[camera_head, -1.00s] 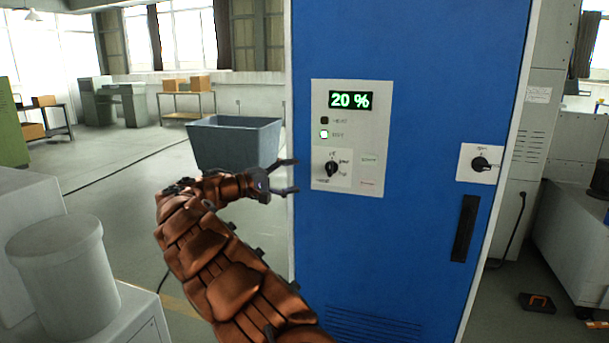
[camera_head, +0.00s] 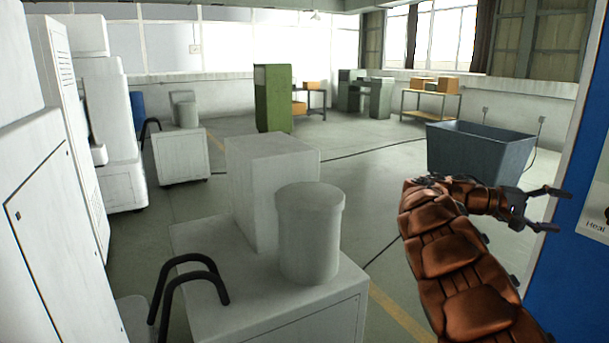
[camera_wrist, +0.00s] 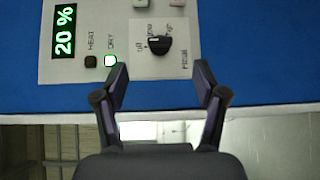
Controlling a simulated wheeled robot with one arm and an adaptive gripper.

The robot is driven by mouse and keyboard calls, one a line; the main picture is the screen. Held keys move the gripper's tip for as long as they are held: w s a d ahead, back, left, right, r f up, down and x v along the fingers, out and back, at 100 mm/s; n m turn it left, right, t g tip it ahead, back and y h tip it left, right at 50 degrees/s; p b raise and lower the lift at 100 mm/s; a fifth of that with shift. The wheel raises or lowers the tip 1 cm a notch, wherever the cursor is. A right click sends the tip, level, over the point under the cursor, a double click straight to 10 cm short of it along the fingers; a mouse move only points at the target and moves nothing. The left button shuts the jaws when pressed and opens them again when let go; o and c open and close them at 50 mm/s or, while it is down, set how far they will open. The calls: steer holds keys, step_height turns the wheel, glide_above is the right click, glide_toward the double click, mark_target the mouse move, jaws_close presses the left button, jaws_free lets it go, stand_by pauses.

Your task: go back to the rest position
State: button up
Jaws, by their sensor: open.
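My gripper (camera_head: 549,208) is at the right of the head view, open and empty, with its two fingers apart and pointing at the blue cabinet (camera_head: 573,262) on the right edge. In the wrist view my gripper (camera_wrist: 165,88) also shows open, with nothing between its fingers. Ahead of it there is the grey control panel (camera_wrist: 110,70) on the blue cabinet. The panel has a display (camera_wrist: 64,31) reading 20 %, a lit lamp by DRY, a dark lamp by HEAT and a black knob (camera_wrist: 158,45). The fingertips look apart from the knob.
A white cabinet (camera_head: 300,325) bearing a white drum (camera_head: 308,235) and a box stands front centre. A grey bin (camera_head: 470,155) is behind my arm. White machines (camera_head: 75,130) line the left. Open floor (camera_head: 375,170) lies in the middle.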

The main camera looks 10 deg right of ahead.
steer(key=s+a+f+t+y+p, duration=0.2)
steer(key=s+a+y, duration=0.3)
steer(key=s+a, duration=0.6)
steer(key=s+a+f+n+t+y+p, duration=0.1)
steer(key=s+a+f+y, duration=0.2)
steer(key=s+a, duration=0.3)
steer(key=s+a+f+n+t+y+p, duration=0.1)
steer(key=s+a+f+y, duration=0.3)
steer(key=a, duration=1.2)
steer(key=s+a+f+n+t+y, duration=0.2)
steer(key=s+a+f+y, duration=0.1)
steer(key=s+a+f, duration=0.4)
steer(key=s+a, duration=0.2)
steer(key=a, duration=0.2)
steer(key=shift+s+a+n+y+p, duration=0.35)
steer(key=shift+a+n+y+p, duration=0.05)
